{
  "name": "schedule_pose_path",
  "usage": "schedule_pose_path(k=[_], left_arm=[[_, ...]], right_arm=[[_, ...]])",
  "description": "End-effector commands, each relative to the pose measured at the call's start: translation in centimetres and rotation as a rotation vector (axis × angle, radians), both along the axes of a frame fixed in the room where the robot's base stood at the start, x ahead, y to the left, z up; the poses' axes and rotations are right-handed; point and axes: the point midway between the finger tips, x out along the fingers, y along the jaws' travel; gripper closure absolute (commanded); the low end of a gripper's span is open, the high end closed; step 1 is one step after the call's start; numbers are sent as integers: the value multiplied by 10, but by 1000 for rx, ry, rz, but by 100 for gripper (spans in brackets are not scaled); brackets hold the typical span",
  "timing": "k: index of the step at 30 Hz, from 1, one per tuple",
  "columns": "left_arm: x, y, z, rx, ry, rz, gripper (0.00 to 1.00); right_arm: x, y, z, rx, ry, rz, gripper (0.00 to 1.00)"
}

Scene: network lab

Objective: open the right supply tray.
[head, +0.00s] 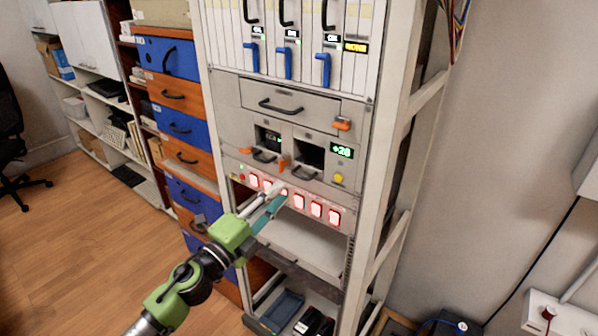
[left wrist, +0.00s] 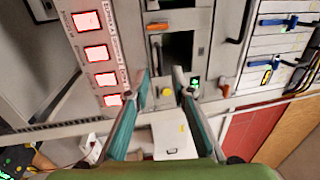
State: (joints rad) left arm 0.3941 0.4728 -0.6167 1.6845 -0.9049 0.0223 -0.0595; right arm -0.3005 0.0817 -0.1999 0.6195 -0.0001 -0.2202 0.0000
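The right supply tray (head: 310,153) is in the grey rack unit, with a dark window and a black handle (head: 304,173) below it. It looks flush with the panel. An upright orange latch (head: 283,163) is left of the handle. In the left wrist view, turned sideways, the tray's dark window (left wrist: 180,45), handle (left wrist: 156,55) and orange latch (left wrist: 158,27) show beyond the fingers. My left gripper (head: 280,193) is in front of the red switches, below the tray. Its teal fingers (left wrist: 162,78) are parted with nothing between them. My right gripper is out of view.
Red lit switches (head: 299,202) run below the trays. A yellow button (head: 338,178) and a green display (head: 342,151) are right of the tray. A wider drawer (head: 290,101) is above. The rack's pale post (head: 385,170) stands at the right. Open shelf space lies below.

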Motion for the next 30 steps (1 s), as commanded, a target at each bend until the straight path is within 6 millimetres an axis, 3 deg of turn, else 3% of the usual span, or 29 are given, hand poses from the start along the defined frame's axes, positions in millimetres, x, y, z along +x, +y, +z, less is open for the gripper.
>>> schedule_pose_path(k=[6, 12, 25, 26, 28, 30], left_arm=[[38, -28, 10, -4, -1, 0, 78], [60, -43, 13, -2, 1, 2, 78], [68, -49, 14, -1, 1, 1, 78], [68, -49, 14, -1, 1, 1, 80], [68, -49, 14, -1, 1, 1, 98], [68, -49, 13, -2, 1, 1, 100]], right_arm=[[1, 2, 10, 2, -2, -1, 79], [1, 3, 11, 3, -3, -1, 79], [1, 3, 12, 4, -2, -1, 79], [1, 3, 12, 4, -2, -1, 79], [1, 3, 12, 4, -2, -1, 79], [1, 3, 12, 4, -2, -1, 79]])
